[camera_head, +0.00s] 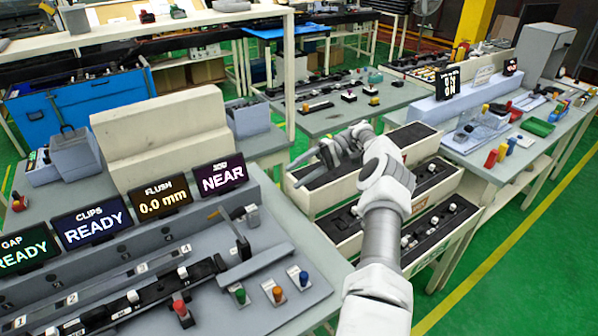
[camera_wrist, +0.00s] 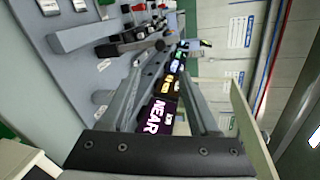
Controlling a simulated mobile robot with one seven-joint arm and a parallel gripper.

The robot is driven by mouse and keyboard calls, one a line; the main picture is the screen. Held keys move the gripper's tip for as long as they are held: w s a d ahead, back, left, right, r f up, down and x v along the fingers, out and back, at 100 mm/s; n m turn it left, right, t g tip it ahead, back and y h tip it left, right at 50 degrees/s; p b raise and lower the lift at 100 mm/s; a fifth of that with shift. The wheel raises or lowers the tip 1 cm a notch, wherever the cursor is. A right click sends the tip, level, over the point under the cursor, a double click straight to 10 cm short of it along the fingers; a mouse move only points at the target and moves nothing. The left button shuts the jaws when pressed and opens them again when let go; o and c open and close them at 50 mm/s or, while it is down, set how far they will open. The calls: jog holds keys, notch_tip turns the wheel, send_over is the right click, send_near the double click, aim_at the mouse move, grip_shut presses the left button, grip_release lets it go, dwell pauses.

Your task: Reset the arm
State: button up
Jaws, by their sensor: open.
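My gripper (camera_head: 312,160) hangs in the air at the end of my raised white and grey arm, right of the clip workstation (camera_head: 262,300). Its fingers point left in the head view. In the wrist view my gripper (camera_wrist: 160,78) shows two grey fingers spread apart with nothing between them. Beyond the fingers, the workstation's panel and its lit displays appear turned on their side. The purple NEAR display (camera_head: 221,176) also shows in the wrist view (camera_wrist: 157,116). The other displays read FLUSH 0.0 mm (camera_head: 163,201), CLIPS READY (camera_head: 92,223) and GAP READY (camera_head: 20,252).
White bins with black-lined tops (camera_head: 440,226) stand behind and below my arm. A grey bench (camera_head: 490,165) with tools and a green tray (camera_head: 538,127) is at right. Coloured buttons (camera_head: 278,294) and a lever (camera_head: 242,243) rise from the workstation. Green floor (camera_head: 530,270) is clear at lower right.

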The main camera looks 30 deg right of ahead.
dwell(0.3)
jog(key=w+a+r+n+g+h+b, duration=0.1)
jog(key=w+a+r+h, duration=0.2)
jog(key=a, duration=0.4)
jog(key=a+r+n+g+h, duration=0.1)
jog(key=a+r+h, duration=0.1)
jog(key=a+r, duration=0.3)
jog(key=s+a+r+h+b, duration=0.1)
jog(key=s+a+r+h, duration=0.15)
jog(key=a, duration=0.35)
jog(key=s+a+r+h, duration=0.2)
jog(key=a+r+h, duration=0.1)
jog(key=a+h, duration=0.15)
jog(key=s+a+r+t+h, duration=0.1)
jog(key=s+t, duration=0.1)
jog(key=s, duration=0.6)
jog(key=s+a+r+t+h, duration=0.1)
jog(key=s+t, duration=0.2)
jog(key=s, duration=0.5)
jog(key=s+a+r+n+t+h, duration=0.1)
jog(key=s+t, duration=0.1)
jog(key=s, duration=0.6)
jog(key=shift+s+a, duration=0.2)
jog(key=shift+s, duration=0.2)
jog(key=shift+s+f+t, duration=0.2)
jog(key=shift+s+t, duration=0.05)
jog(key=shift+t, duration=0.05)
jog(key=shift+c, duration=0.9)
